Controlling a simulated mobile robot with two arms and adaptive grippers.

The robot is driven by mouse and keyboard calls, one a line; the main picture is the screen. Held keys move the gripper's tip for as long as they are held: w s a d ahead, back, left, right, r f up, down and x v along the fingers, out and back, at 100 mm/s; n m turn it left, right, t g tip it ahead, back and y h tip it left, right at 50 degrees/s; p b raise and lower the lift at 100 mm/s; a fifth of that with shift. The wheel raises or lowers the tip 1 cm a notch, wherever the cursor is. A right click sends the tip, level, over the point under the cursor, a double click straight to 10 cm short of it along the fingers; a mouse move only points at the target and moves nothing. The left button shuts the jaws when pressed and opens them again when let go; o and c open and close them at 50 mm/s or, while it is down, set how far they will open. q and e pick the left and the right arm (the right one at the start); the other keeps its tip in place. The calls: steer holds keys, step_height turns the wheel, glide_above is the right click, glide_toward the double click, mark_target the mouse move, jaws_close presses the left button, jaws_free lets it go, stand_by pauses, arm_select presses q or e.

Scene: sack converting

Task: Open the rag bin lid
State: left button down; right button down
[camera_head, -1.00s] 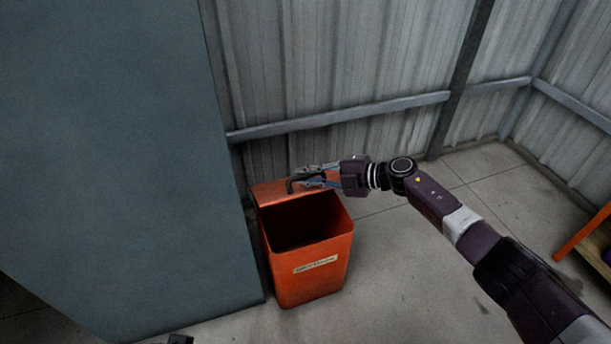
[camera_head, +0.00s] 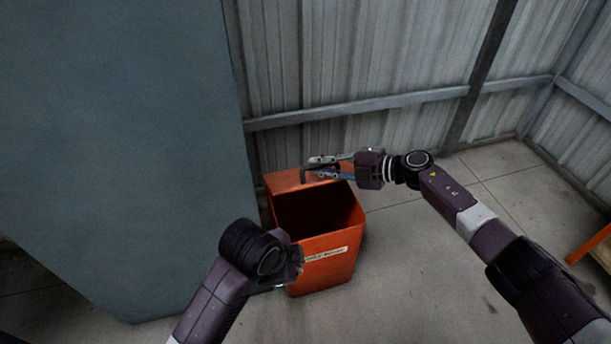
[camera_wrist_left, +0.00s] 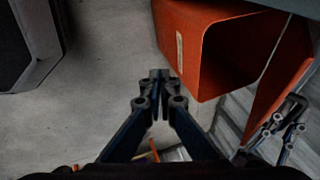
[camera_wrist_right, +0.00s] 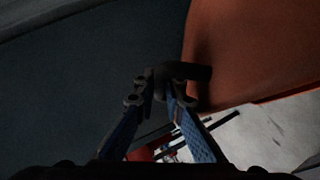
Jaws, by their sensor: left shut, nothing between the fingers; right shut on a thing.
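The orange rag bin (camera_head: 335,215) stands on the floor with its mouth open and dark inside. Its orange lid (camera_head: 285,182) is raised at the back, and it also shows in the left wrist view (camera_wrist_left: 283,85). My right gripper (camera_head: 312,174) is shut on the lid's dark handle (camera_wrist_right: 195,72), at the lid's upper edge. My left gripper (camera_wrist_left: 160,78) is shut and empty, in front of the bin's labelled side. In the head view its fingers are mostly hidden behind its own wrist.
A large blue-grey panel (camera_head: 120,150) stands close on the bin's left. A corrugated metal wall (camera_head: 350,65) with a rail (camera_head: 370,106) is behind. An orange-edged object (camera_head: 590,243) is at the far right.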

arm_select(q)
steer(key=w+d+r+m+y, duration=0.1)
steer(key=w+d+r+m, duration=0.45)
steer(key=w+m, duration=0.3)
arm_select(e)
steer(key=shift+w+r, duration=0.1)
steer(key=shift+r, duration=0.05)
arm_select(q)
steer(key=m+t+y, duration=0.3)
steer(key=m+y, duration=0.1)
steer(key=m, duration=0.4)
glide_toward(306, 184)
steer(key=x, duration=0.2)
steer(key=w+x, duration=0.1)
steer(key=x, duration=0.2)
steer(key=r+x, duration=0.1)
steer(key=x, duration=0.2)
steer(key=shift+w+a, duration=0.15)
steer(key=shift+a, duration=0.1)
